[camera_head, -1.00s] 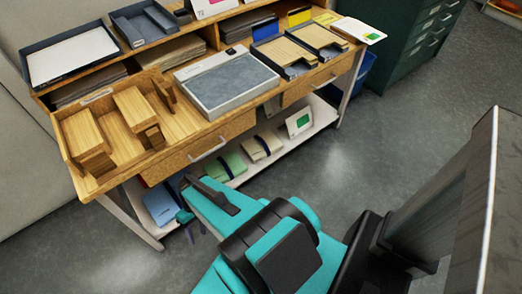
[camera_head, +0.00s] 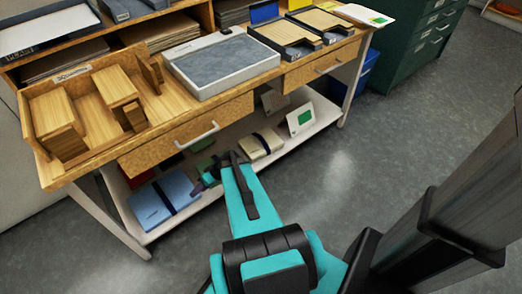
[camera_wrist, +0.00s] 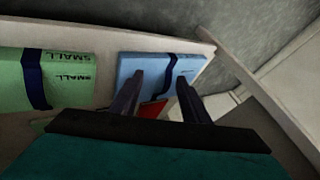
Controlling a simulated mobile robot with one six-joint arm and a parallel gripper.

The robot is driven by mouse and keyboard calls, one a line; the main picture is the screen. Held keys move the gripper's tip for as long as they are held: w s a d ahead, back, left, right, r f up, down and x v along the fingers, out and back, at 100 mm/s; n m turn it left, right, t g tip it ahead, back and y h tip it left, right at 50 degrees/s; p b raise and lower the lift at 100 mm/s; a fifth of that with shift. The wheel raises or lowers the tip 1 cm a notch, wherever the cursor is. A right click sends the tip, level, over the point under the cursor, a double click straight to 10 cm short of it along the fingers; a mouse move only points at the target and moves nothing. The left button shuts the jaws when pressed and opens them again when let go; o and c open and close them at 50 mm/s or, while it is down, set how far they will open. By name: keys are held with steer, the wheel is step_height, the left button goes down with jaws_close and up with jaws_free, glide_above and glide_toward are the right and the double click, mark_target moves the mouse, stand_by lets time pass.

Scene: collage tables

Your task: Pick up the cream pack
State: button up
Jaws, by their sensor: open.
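The cream pack (camera_head: 260,144) lies on the white lower shelf under the wooden desk, with a dark band around it. It is right of my gripper (camera_head: 208,174) in the head view and not seen in the wrist view. My gripper is open and empty at the shelf's front, between the blue pack (camera_head: 165,199) and the cream pack. In the wrist view my gripper (camera_wrist: 160,76) has its two fingers apart, overlapping the blue pack (camera_wrist: 157,67). The green pack (camera_wrist: 70,80) shows to the left there; in the head view it is mostly hidden behind my gripper.
The white shelf (camera_head: 322,112) also holds a white card with a green square (camera_head: 301,119) right of the cream pack. The desk drawer (camera_head: 190,134) overhangs the shelf. A table leg (camera_head: 110,222) stands at left. Open floor (camera_head: 330,195) lies in front.

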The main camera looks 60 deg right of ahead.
steer(key=d+f+t+h+b, duration=0.25)
steer(key=d+b, duration=0.35)
steer(key=d, duration=0.5)
steer(key=m+t+h+b, duration=0.35)
steer(key=h+b, duration=0.45)
steer(key=b, duration=0.6)
glide_toward(261, 138)
steer(key=s, duration=0.2)
steer(key=s+a+r, duration=0.1)
steer(key=shift+s+n, duration=0.2)
steer(key=shift+n, duration=0.15)
steer(key=shift+f, duration=0.1)
steer(key=b+x, duration=0.2)
steer(key=x, duration=0.5)
steer(key=shift+w+f, duration=0.15)
steer(key=shift+w, duration=0.25)
steer(key=shift+w+d+f+y, duration=0.1)
steer(key=shift+w+y, duration=0.15)
steer(key=shift+w, duration=0.1)
steer(key=shift+w, duration=0.1)
steer(key=shift+b+x, duration=1.35)
steer(key=shift+x, duration=1.15)
